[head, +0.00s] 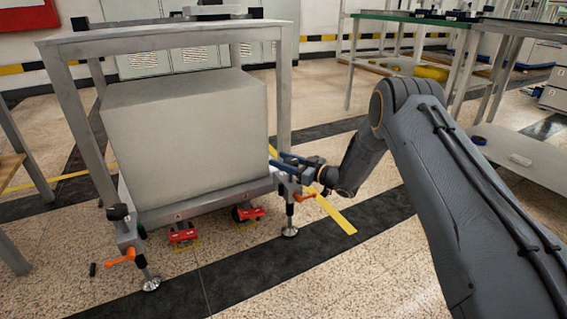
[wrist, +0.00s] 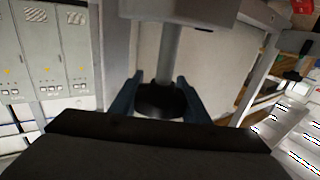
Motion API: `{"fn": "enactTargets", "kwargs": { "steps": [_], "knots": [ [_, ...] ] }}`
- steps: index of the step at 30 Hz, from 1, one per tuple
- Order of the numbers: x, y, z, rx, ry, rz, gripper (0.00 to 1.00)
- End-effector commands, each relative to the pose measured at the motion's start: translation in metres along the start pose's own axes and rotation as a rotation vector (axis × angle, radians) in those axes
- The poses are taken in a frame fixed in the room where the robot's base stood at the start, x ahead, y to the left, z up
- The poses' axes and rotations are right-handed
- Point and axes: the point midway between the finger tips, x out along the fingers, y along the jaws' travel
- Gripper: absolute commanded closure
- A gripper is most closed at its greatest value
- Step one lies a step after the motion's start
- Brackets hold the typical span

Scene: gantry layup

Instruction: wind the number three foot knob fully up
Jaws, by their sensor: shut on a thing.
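My gripper (head: 284,161) is at the right front corner of the grey metal frame (head: 287,90). In the wrist view its two blue fingers (wrist: 160,95) are shut on a black round knob (wrist: 162,103) at the end of a grey shaft (wrist: 169,62). The knob is hard to make out in the head view. Below my gripper a levelling foot (head: 289,231) stands on the floor, with an orange lever (head: 304,197) beside it. No number is readable on the knob or foot.
The frame's left front corner has another black knob (head: 118,212), an orange lever (head: 122,258) and a foot (head: 151,284). A large grey block (head: 185,140) fills the frame. Red-topped castors (head: 183,236) sit under it. Green-topped tables (head: 420,18) stand at the back right.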

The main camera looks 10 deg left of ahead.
Motion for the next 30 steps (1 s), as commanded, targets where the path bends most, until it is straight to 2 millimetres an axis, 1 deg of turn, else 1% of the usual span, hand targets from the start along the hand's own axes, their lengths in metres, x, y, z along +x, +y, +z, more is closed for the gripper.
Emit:
{"fn": "enactTargets", "kwargs": {
  "steps": [3, 10, 27, 28, 30],
  "knots": [
    [-0.0004, -0.0007, 0.0022, 0.000, 0.000, -0.064, 0.80],
    [-0.0005, -0.0041, 0.0011, 0.000, 0.000, -0.144, 0.80],
    [-0.0002, -0.0063, 0.0001, 0.000, 0.000, -0.171, 0.80],
    [-0.0002, -0.0063, 0.0001, 0.000, 0.000, -0.171, 0.53],
    [-0.0001, -0.0064, 0.0001, 0.000, 0.000, -0.171, 0.41]
  ]
}}
